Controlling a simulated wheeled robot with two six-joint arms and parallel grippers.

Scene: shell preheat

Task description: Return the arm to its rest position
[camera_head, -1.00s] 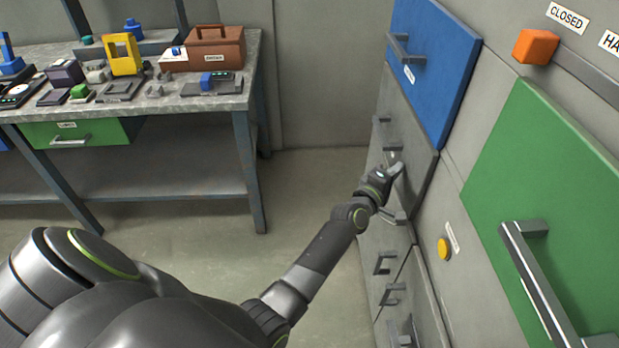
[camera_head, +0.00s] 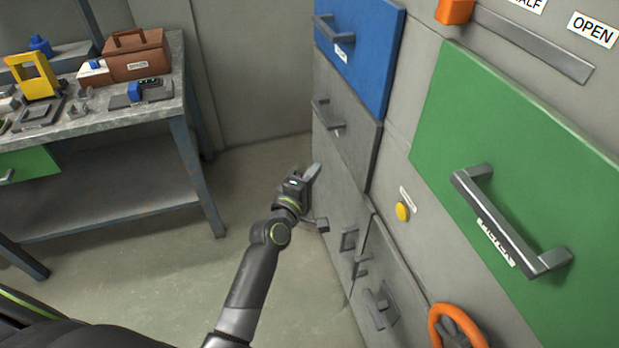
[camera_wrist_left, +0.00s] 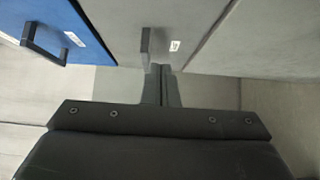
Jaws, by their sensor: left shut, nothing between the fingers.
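My left arm reaches up from the bottom of the head view, and its gripper (camera_head: 311,172) is in front of the grey cabinet fronts (camera_head: 337,205). The fingers are together with nothing between them. In the left wrist view the closed fingers (camera_wrist_left: 161,86) point at a grey front with a dark handle (camera_wrist_left: 146,47). I cannot tell whether the fingertips touch the cabinet. My right gripper is not in either view.
A blue door (camera_head: 365,50) and a green door (camera_head: 520,160) with grey handles are on the cabinet. A yellow button (camera_head: 402,211) and an orange ring (camera_head: 441,318) sit below. A workbench (camera_head: 150,112) with a brown toolbox (camera_head: 135,57) stands at left. Open floor lies between.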

